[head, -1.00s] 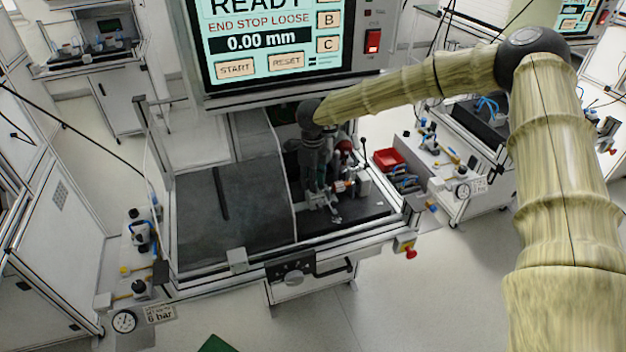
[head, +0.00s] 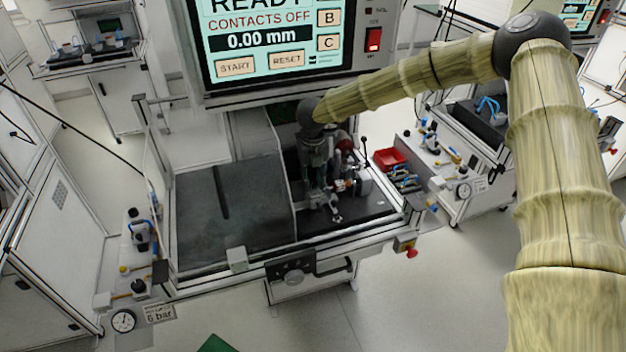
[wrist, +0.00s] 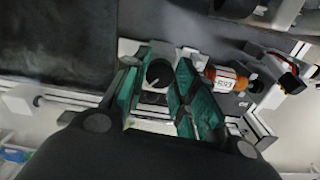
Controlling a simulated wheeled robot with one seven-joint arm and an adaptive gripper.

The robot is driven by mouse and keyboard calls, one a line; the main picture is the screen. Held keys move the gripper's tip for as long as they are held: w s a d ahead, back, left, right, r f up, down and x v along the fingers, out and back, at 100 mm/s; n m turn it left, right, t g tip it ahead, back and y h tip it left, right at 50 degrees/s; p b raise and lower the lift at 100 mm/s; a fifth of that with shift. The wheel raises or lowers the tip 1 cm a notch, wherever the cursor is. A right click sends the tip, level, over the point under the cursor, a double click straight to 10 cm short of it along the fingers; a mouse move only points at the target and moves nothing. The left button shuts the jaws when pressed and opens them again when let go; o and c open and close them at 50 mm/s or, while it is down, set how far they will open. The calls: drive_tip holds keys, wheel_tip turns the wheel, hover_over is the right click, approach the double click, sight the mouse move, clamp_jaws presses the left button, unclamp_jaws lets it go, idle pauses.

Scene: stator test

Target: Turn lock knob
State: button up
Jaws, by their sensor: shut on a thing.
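The lock knob (wrist: 158,72) shows as a dark round piece on a pale mount between my fingertips in the wrist view. My gripper (wrist: 167,80) has teal finger pads, one on each side of the knob, and is shut on it. In the head view my gripper (head: 318,190) points down into the fixture on the right half of the bench, and the knob is hidden there. The large screen (head: 262,40) reads READY, CONTACTS OFF and 0.00 mm.
An orange labelled cylinder (wrist: 226,80) lies close to the right finger. A red bin (head: 389,158) stands right of the fixture. The dark plate (head: 235,220) on the left half of the bench is clear. A red stop button (head: 410,253) sits at the front right corner.

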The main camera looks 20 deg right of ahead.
sight(313, 182)
drive_tip(key=shift+m, duration=0.4)
drive_tip(key=o, duration=1.1)
drive_tip(key=shift+c, duration=0.2)
wheel_tip(313, 182, up, 12)
